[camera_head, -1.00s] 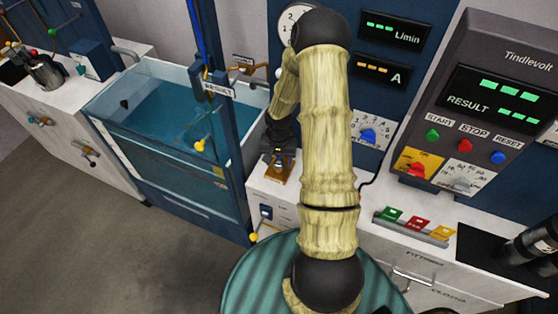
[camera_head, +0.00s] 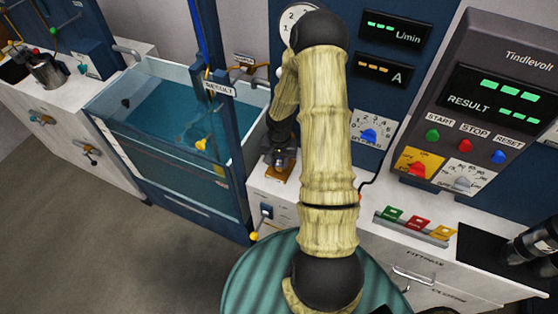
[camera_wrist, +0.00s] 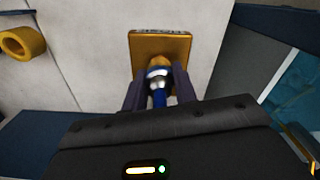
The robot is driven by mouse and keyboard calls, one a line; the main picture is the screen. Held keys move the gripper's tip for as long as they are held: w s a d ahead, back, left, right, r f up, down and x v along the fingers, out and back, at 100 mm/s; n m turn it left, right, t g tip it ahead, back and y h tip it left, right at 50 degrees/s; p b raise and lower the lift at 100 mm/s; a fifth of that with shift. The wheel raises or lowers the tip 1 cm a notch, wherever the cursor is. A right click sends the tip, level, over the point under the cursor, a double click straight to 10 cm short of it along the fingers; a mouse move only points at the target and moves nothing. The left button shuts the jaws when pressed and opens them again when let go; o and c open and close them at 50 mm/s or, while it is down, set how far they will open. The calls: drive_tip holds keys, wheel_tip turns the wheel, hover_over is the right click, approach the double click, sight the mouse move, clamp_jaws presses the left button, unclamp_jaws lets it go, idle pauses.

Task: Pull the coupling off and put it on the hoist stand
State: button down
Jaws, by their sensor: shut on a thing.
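My gripper (camera_wrist: 160,88) points at a brown-orange plate (camera_wrist: 160,45) on the white bench. Its two dark fingers close on a small blue and silver piece, seemingly the coupling (camera_wrist: 158,76), with an orange-yellow part at its far end. That end overlaps the plate in the wrist view; I cannot tell whether they touch. In the head view my gripper (camera_head: 280,153) is small, at the bench's left end beside the water tank, with the plate (camera_head: 279,174) just below it. The plate's lettering is too small to read, so I cannot tell whether it is the hoist stand.
The glass water tank (camera_head: 170,100) and its blue upright (camera_head: 222,120) stand close to the left of my gripper. A panel with a knob (camera_head: 369,135) rises behind the bench. Green, red and yellow blocks (camera_head: 417,224) lie in a rack to the right.

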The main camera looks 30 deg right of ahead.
sight(280, 161)
drive_tip(key=shift+d+r, duration=0.1)
drive_tip(key=shift+r, duration=0.15)
drive_tip(key=shift+r+p, duration=0.15)
drive_tip(key=shift+p, duration=0.15)
drive_tip(key=shift+s+r, duration=0.1)
drive_tip(key=shift+r, duration=0.1)
drive_tip(key=shift+r+p, duration=0.15)
drive_tip(key=shift+p, duration=0.15)
drive_tip(key=shift+r+p, duration=1.4)
drive_tip(key=shift+r, duration=0.45)
